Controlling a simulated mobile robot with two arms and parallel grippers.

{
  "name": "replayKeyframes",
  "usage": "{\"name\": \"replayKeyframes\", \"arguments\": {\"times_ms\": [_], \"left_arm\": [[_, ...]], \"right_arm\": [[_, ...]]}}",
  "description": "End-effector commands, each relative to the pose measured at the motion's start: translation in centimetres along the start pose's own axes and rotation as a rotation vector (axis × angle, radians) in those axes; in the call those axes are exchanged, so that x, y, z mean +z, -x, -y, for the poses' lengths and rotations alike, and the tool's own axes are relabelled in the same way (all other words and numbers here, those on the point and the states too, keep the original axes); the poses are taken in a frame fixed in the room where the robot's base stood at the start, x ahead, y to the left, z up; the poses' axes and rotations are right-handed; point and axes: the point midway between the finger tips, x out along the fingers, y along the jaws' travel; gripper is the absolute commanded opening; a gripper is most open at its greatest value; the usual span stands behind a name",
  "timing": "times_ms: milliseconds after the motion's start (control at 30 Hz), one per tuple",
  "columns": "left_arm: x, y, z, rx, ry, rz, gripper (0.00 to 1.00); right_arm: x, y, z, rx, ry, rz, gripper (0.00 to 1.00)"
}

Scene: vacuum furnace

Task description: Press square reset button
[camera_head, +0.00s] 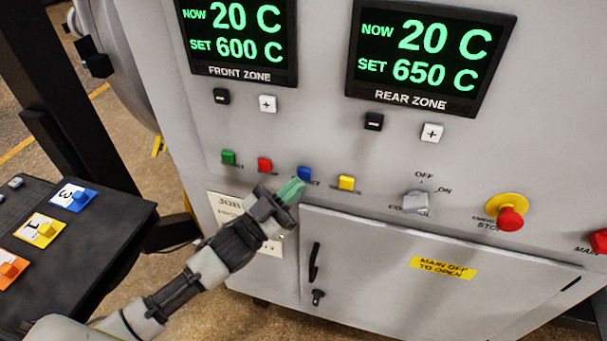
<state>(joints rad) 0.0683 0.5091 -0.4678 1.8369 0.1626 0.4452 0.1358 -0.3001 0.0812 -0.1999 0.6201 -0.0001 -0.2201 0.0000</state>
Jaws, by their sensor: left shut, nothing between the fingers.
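My left gripper (291,191) is shut and empty, with green fingertips. Its tips are just below and left of the blue button in the picture. I cannot tell whether they touch the panel. My right gripper is not in view.
Two displays (430,55) are above, with minus and plus buttons below. To the right are a rotary switch (416,203) and a red emergency stop (511,218). A cabinet door (380,275) is below. A black table (100,245) with numbered cards stands left.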

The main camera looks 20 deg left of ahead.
Motion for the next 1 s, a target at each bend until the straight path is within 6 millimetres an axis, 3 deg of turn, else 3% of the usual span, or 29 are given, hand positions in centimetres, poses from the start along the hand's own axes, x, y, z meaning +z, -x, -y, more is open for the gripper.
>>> {"name": "replayKeyframes", "arguments": {"times_ms": [1000], "left_arm": [[0.59,-0.82,0.58,0.000,0.000,0.000,0.00]], "right_arm": [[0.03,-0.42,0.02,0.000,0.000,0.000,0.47]]}}
